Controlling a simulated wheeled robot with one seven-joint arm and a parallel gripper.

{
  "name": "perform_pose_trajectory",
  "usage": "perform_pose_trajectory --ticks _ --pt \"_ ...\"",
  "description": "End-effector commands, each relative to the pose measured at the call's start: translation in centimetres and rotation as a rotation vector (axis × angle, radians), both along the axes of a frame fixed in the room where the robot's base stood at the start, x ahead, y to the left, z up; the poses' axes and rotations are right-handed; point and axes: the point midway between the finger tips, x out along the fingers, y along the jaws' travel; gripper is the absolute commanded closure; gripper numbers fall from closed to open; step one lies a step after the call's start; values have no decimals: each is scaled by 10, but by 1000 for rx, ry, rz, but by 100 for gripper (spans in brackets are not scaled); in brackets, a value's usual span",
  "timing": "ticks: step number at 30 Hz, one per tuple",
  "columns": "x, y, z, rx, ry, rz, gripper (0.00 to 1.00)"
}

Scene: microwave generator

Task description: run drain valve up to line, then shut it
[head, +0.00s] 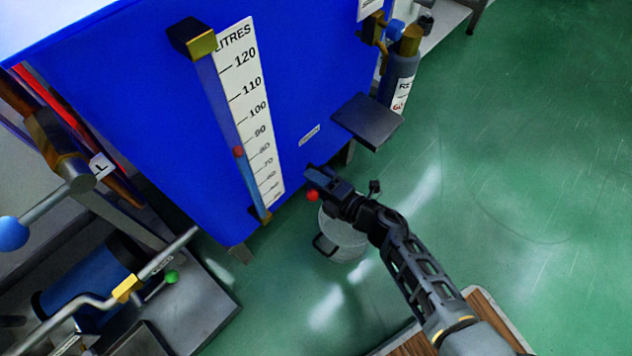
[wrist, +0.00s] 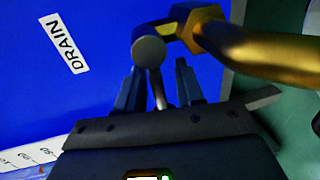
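The blue tank (head: 150,110) has a white litre scale (head: 238,75) beside a sight tube (head: 222,110). A red marker (head: 238,152) sits on the tube near the 80 mark; the tube looks lighter blue below it. In the wrist view, the drain valve (wrist: 148,48) is beside the DRAIN label (wrist: 64,44), with a thin grey lever (wrist: 158,90) coming toward me. My gripper (wrist: 158,88) has its fingers apart on either side of the lever; contact is not clear. In the head view my gripper (head: 318,178) hides most of the valve; a red knob (head: 312,196) shows beside it.
A grey bucket (head: 345,240) stands on the green floor below my gripper. A brass pipe (wrist: 260,45) lies close right of the fingers. A dark shelf (head: 367,120) juts from the tank. Pipework and a pump (head: 90,290) fill the left. The floor at right is clear.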

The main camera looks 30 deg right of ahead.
Motion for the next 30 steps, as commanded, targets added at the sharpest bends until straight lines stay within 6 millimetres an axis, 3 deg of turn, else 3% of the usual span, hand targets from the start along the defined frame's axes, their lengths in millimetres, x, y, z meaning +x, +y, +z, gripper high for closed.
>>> perform_pose_trajectory --ticks 3,15,30 --pt "0 0 0 0 0 0 63" --pt "0 0 0 0 0 0 100" --pt "-1 0 1 4 1 0 100"
